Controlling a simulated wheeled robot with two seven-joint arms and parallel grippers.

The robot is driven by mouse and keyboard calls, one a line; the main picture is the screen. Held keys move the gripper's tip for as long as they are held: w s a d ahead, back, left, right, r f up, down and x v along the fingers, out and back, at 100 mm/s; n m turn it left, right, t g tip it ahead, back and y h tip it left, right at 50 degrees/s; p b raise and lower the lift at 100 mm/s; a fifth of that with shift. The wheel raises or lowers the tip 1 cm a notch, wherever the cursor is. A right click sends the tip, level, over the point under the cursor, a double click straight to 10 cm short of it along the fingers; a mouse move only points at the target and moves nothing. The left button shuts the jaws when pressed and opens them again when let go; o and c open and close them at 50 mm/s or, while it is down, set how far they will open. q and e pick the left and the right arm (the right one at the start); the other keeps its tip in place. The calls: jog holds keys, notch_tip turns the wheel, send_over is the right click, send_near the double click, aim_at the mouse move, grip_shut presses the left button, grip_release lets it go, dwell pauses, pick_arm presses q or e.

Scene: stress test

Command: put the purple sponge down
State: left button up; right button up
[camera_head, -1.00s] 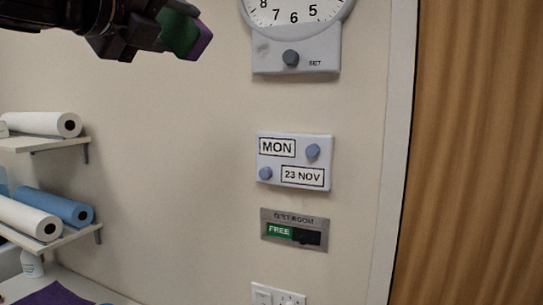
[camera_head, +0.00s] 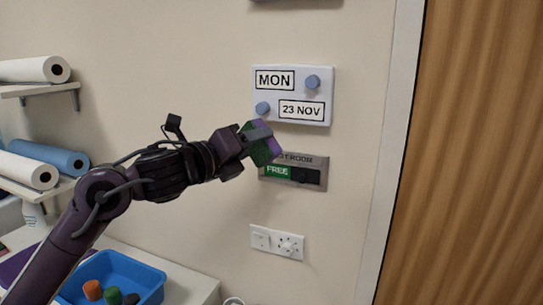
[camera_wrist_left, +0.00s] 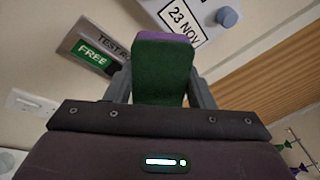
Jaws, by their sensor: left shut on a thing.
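The purple sponge (camera_head: 264,144) has a dark green face and a purple side. My left gripper (camera_head: 256,136) is shut on it and holds it up in the air in front of the wall, near the test-room sign. In the left wrist view the sponge (camera_wrist_left: 162,72) stands between the two fingers of the gripper (camera_wrist_left: 160,88), green face towards the camera and purple edge at the top. My right gripper does not show.
A blue tray (camera_head: 150,272) with several coloured pieces stands on the counter (camera_head: 190,285) at lower left. Beside it lies a purple mat (camera_head: 14,265). Shelves with paper rolls (camera_head: 38,70) are at left. The wall carries a calendar panel (camera_head: 292,95), a test-room sign (camera_head: 312,172) and sockets (camera_head: 277,241).

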pick_arm(q)
jog(key=s+a+f+n+t+y+b, duration=0.1)
jog(key=s+a+f+y+b, duration=0.1)
jog(key=f, duration=0.8)
jog(key=s+a+f+n+t+y+b, duration=0.1)
jog(key=s+f, duration=0.2)
jog(key=f, duration=0.8)
jog(key=s+a+f+n+t+y+b, duration=0.1)
jog(key=s+a+f+n+y, duration=0.2)
jog(key=f, duration=0.5)
jog(key=s+a+f+n+t+y+b, duration=0.1)
jog(key=s+a+f+n+y+b, duration=0.1)
jog(key=s+a+f+y, duration=0.3)
jog(key=s+a+f+n, duration=0.1)
jog(key=s+a+f, duration=0.2)
jog(key=a+f, duration=0.1)
jog(key=shift+s+a+f+y, duration=0.2)
jog(key=shift+s+a+y, duration=0.1)
jog(key=shift+y, duration=0.1)
